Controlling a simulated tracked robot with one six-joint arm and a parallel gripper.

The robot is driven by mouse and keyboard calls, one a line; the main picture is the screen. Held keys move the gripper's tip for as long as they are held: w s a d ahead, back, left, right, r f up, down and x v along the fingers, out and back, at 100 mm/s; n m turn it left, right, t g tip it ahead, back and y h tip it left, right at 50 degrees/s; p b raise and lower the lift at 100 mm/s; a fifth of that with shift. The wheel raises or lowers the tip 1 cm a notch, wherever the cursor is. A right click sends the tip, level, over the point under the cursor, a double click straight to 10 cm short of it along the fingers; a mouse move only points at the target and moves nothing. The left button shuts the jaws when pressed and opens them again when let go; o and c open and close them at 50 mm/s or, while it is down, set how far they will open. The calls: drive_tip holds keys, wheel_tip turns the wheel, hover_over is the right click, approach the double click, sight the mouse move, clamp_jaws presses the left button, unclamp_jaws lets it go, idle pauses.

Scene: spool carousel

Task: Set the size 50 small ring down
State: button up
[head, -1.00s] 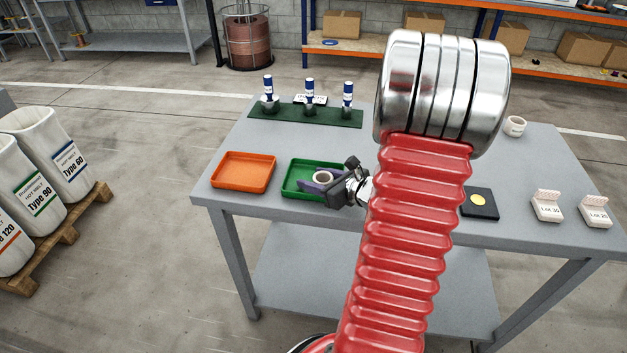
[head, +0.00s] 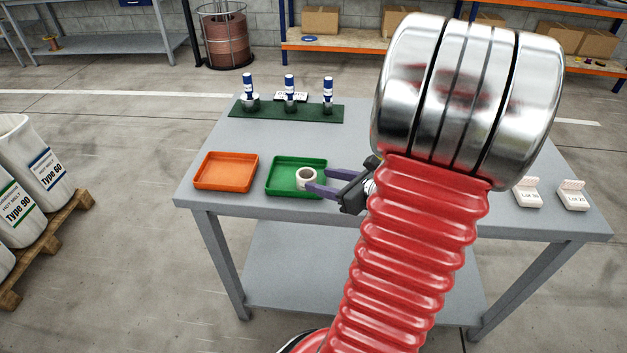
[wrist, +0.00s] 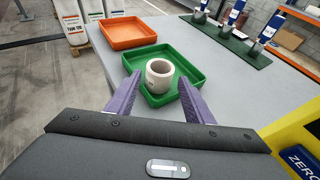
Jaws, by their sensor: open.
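The small ring (head: 306,178), a cream-white short cylinder with a hole, sits in the green tray (head: 281,189). It also shows in the wrist view (wrist: 160,75), upright in the green tray (wrist: 196,72) near the tray's near side. No size mark on it can be read. My gripper (head: 318,182) is open, with purple fingers. In the wrist view my gripper (wrist: 158,92) has one finger on each side, apart from the ring, which stands just beyond the gap between the tips.
An orange tray (head: 225,172) is left of the green one. Several blue-topped posts stand on a dark green mat (head: 305,113) at the back of the grey table (head: 235,205). White lot boxes (head: 527,193) stand at the right. Bare table lies between the trays and the mat.

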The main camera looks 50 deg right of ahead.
drive_tip(key=shift+v, duration=0.9)
drive_tip(key=shift+w, duration=0.1)
drive_tip(key=w+a+r+n+g+y, duration=0.1)
drive_tip(key=a+r+n+g+y, duration=0.2)
drive_tip(key=a+n, duration=0.75)
drive_tip(key=a+n+g+y, duration=0.2)
drive_tip(key=a+n+g, duration=0.45)
drive_tip(key=a, duration=0.75)
drive_tip(key=s+a+r+n+h, duration=0.2)
drive_tip(key=a+r+n, duration=0.1)
drive_tip(key=n, duration=0.6)
drive_tip(key=s+a+r+n+t+h, duration=0.1)
drive_tip(key=s+a+r+n+h, duration=0.2)
drive_tip(key=n, duration=0.6)
drive_tip(key=shift+s+a+r+n, duration=0.2)
drive_tip(key=shift+a+r+n, duration=0.1)
drive_tip(key=shift+a+r, duration=0.45)
